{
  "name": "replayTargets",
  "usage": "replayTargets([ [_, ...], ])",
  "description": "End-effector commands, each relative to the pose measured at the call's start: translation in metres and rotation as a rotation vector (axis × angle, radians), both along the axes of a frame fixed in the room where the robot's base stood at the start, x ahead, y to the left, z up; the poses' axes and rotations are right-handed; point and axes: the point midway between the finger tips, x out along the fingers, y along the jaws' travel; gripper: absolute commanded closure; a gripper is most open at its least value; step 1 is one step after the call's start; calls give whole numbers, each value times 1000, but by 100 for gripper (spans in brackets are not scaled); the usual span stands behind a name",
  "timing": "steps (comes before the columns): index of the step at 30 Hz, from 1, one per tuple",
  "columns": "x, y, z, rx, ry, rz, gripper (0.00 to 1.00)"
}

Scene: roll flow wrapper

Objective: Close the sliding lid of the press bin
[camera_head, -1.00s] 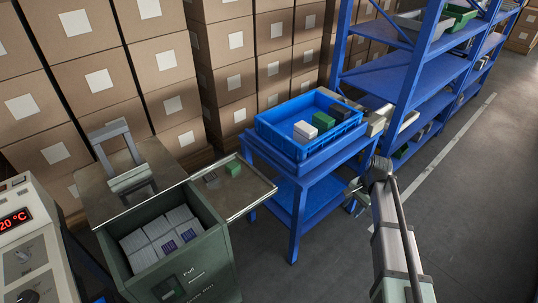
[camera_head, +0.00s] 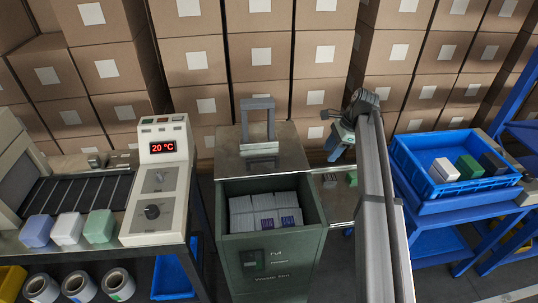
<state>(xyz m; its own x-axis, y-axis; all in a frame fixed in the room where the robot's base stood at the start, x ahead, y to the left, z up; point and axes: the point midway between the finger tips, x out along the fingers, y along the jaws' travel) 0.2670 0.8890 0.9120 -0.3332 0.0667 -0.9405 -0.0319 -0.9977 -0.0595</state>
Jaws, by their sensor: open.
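The green press bin (camera_head: 270,260) stands in the middle of the head view. Its top is open at the front, and stacked white packs (camera_head: 265,215) with a few purple-marked ones show inside. The metal sliding lid (camera_head: 285,155) lies behind the opening, drawn back. A grey upright handle (camera_head: 258,117) stands on the lid. My gripper (camera_head: 335,153) is open and appears empty, to the right of the handle and clear of it. Its fingertips are small and hard to make out.
A metal side tray (camera_head: 328,196) lies right of the bin, partly hidden by my arm. A control box (camera_head: 160,185) and conveyor (camera_head: 75,195) stand at left. A blue crate (camera_head: 440,185) holds small blocks at right. Stacked cartons (camera_head: 260,60) line the back.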

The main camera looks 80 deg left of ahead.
Motion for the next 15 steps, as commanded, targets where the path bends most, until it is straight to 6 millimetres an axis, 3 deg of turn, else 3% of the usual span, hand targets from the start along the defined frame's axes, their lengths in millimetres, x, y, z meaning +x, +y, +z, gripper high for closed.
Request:
replayTargets([
  [1, -27, 20, 12, -5, 8, 12, 55],
  [6, -104, 54, 44, -33, 34, 26, 55],
  [10, -142, 66, 60, -49, 46, 30, 55],
  [15, -164, 72, 67, -59, 52, 33, 55],
])
